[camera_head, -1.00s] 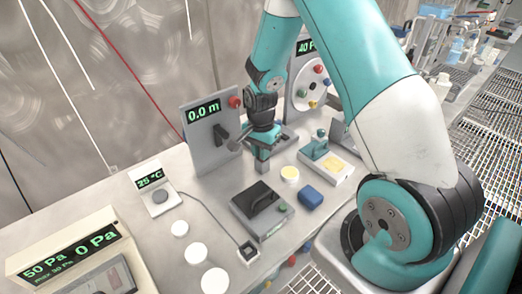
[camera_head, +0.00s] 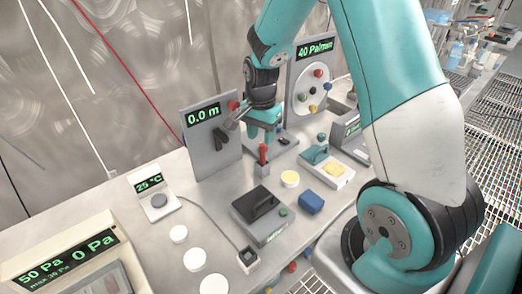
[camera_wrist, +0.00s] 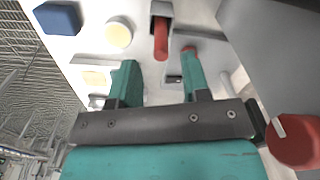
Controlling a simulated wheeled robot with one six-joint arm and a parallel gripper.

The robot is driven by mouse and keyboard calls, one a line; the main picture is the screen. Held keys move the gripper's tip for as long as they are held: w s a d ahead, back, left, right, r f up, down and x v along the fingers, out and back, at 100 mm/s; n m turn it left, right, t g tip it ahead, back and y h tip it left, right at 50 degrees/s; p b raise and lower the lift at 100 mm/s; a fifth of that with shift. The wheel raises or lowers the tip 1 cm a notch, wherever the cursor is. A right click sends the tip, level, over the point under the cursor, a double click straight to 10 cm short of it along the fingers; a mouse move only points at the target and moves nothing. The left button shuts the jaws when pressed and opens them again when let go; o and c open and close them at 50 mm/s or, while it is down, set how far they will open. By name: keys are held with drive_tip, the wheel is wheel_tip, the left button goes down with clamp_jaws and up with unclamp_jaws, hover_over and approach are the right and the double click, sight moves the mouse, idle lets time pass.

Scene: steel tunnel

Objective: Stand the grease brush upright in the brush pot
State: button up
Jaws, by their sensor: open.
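The grease brush (camera_head: 263,153), seen as a red handle, stands about upright in a small grey square pot (camera_head: 263,170) on the bench, in front of the 0.0 m panel. Its lower end is hidden inside the pot. In the wrist view the red handle (camera_wrist: 160,38) rises from the grey pot (camera_wrist: 161,8) towards the camera. My gripper (camera_head: 266,128) is above and slightly behind the brush, apart from it. In the wrist view its teal fingers (camera_wrist: 158,65) are spread with nothing between them.
The 0.0 m panel (camera_head: 206,141) with its lever and red knob stands close left of my gripper.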

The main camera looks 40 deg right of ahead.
drive_tip(key=s+a+r+n+y, duration=0.1)
drive_tip(key=s+a+r+n, duration=0.25)
drive_tip(key=a+r, duration=0.25)
drive_tip(key=s+a+r+n+y, duration=0.1)
drive_tip(key=s+a+r+n, duration=0.2)
drive_tip(key=a+r+n, duration=0.25)
drive_tip(key=s+a+r+n+y, duration=0.1)
drive_tip(key=s+a+r+n, duration=0.1)
drive_tip(key=s+a+n, duration=0.3)
drive_tip(key=s+a+r+n+y, duration=0.1)
drive_tip(key=s+a+r+n, duration=0.2)
drive_tip(key=s, duration=0.7)
drive_tip(key=a+n, duration=0.2)
drive_tip(key=n, duration=0.2)
drive_tip(key=shift+s+a, duration=0.15)
drive_tip(key=shift+s, duration=0.15)
